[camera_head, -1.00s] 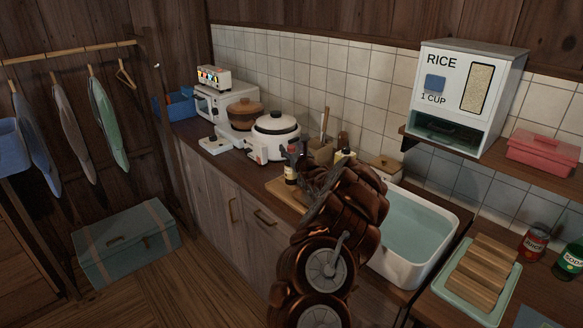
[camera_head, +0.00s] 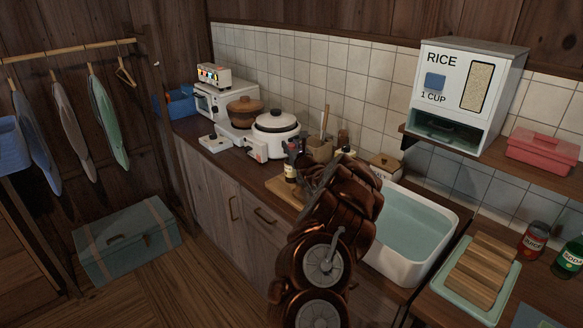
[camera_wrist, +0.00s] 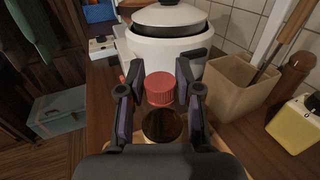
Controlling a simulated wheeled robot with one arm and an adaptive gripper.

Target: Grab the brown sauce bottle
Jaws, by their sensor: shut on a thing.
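The brown sauce bottle (camera_wrist: 161,124) shows in the wrist view from above, with a ribbed red cap (camera_wrist: 160,88) and a dark amber body. In the head view the bottle (camera_head: 290,173) stands upright by the wooden board, its pale label showing. My gripper (camera_wrist: 158,92) has its two fingers on either side of the bottle near the cap, shut on it. In the head view my arm covers part of the counter to the right of the bottle.
A white rice cooker (camera_head: 275,135) stands just behind the bottle. A tan utensil holder (camera_wrist: 237,88), a brown shaker (camera_wrist: 291,73) and a yellow container (camera_wrist: 296,125) stand close on the right. A wooden board (camera_head: 283,190) lies below. The white sink (camera_head: 447,227) is farther right.

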